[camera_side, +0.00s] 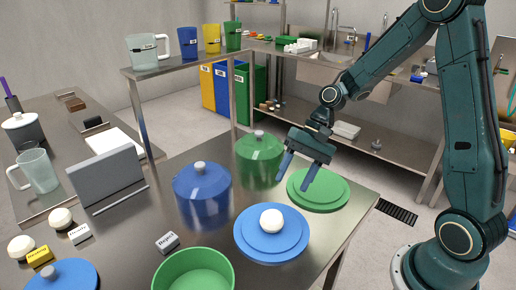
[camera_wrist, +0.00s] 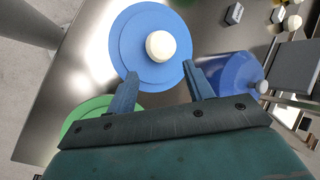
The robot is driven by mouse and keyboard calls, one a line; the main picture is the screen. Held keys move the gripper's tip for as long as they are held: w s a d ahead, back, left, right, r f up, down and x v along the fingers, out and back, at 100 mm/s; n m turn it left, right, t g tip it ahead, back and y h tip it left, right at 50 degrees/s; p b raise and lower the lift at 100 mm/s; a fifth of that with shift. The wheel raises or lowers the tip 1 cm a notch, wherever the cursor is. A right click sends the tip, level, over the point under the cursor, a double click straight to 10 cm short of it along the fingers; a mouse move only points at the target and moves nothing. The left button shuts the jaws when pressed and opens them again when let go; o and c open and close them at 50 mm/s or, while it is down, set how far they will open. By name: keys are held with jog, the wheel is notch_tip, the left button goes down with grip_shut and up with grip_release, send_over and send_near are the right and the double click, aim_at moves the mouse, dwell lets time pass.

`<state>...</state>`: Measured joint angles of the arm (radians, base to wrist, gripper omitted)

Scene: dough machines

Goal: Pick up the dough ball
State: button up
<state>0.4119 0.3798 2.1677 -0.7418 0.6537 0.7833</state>
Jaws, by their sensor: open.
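A white dough ball (camera_side: 271,219) rests on a round blue plate (camera_side: 258,248) near the front of the steel table. In the wrist view the dough ball (camera_wrist: 160,45) sits on the blue plate (camera_wrist: 125,50), ahead of the fingertips and between their lines. My gripper (camera_side: 296,184) is open and empty, above the table and behind the plate, apart from the ball. In the wrist view my gripper's two blue fingers (camera_wrist: 160,75) are spread wide. Two more dough balls, one at the left (camera_side: 21,247) and one beside it (camera_side: 60,218), lie at the table's left side.
A blue lidded pot (camera_side: 202,196) stands left of the plate, with a green lidded pot (camera_side: 259,160) behind it. A green round plate (camera_side: 318,190) lies behind right. An open green bowl (camera_side: 194,272) is at the front. A grey panel (camera_side: 108,178) stands at the left.

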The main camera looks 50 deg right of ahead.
aim_at(277, 212)
jog(key=shift+x, duration=2.5)
jog(key=shift+x, duration=2.6)
jog(key=c, duration=0.7)
jog(key=shift+r, duration=0.2)
notch_tip(277, 212, up, 20)
jog(key=shift+f, duration=0.15)
